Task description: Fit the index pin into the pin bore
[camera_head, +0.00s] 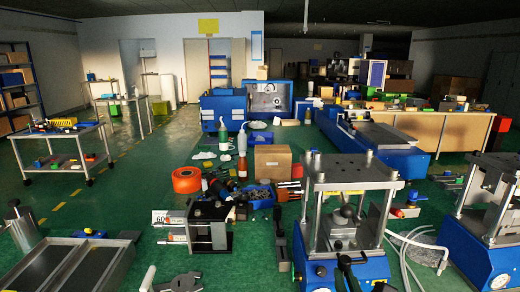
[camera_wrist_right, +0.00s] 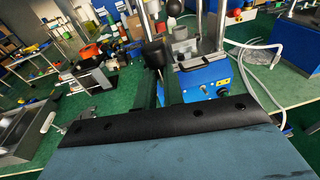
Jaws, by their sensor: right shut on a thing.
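The press has upright steel posts, a top plate (camera_head: 350,170) and a grey rounded part (camera_head: 345,217) inside. I cannot make out the pin bore. The held piece appears apart from the press's inner parts. My left gripper is not in view.
A metal tray (camera_head: 112,252) stands at left, with a black-and-steel fixture (camera_head: 210,225) between it and the press. A second press (camera_head: 490,255) and white hoses (camera_head: 415,250) are at right. Bottles and a cardboard box (camera_head: 272,162) stand behind. Some green surface is clear.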

